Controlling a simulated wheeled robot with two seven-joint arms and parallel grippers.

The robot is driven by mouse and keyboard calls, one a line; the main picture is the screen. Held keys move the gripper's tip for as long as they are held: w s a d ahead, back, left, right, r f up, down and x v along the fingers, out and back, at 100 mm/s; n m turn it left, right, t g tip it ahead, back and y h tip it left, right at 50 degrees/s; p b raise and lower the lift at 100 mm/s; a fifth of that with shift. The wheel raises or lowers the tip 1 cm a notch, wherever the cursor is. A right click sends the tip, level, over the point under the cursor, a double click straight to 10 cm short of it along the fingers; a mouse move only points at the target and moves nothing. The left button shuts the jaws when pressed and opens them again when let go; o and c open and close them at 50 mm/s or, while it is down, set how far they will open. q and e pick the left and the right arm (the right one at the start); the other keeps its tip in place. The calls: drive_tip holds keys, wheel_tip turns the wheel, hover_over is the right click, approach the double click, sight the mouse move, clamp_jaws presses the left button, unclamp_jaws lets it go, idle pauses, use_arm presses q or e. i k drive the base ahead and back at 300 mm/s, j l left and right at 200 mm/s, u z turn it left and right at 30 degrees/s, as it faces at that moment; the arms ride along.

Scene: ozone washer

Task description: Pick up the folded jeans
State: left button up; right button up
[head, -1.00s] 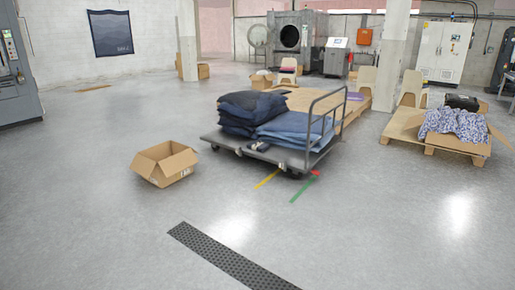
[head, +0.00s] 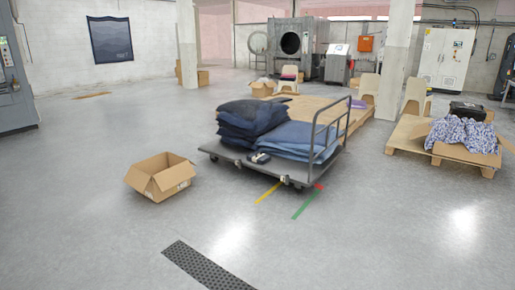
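Folded jeans lie in two stacks on a grey platform cart (head: 222,154) in the middle of the head view. The dark navy stack (head: 250,118) is at the left and stands taller. The lighter blue stack (head: 292,139) is at the right, beside the cart's metal rail handle (head: 330,132). A small dark item with light parts (head: 258,158) lies at the cart's front edge; I cannot tell what it is. Neither of my grippers shows in the view.
An open, empty-looking cardboard box (head: 160,178) stands on the floor left of the cart. A pallet (head: 408,140) with a box of patterned cloth (head: 462,133) is at the right. Dark floor grating (head: 205,268) lies in front. The floor at the left and front right is clear.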

sight(259, 157)
drive_tip(key=i, duration=5.6)
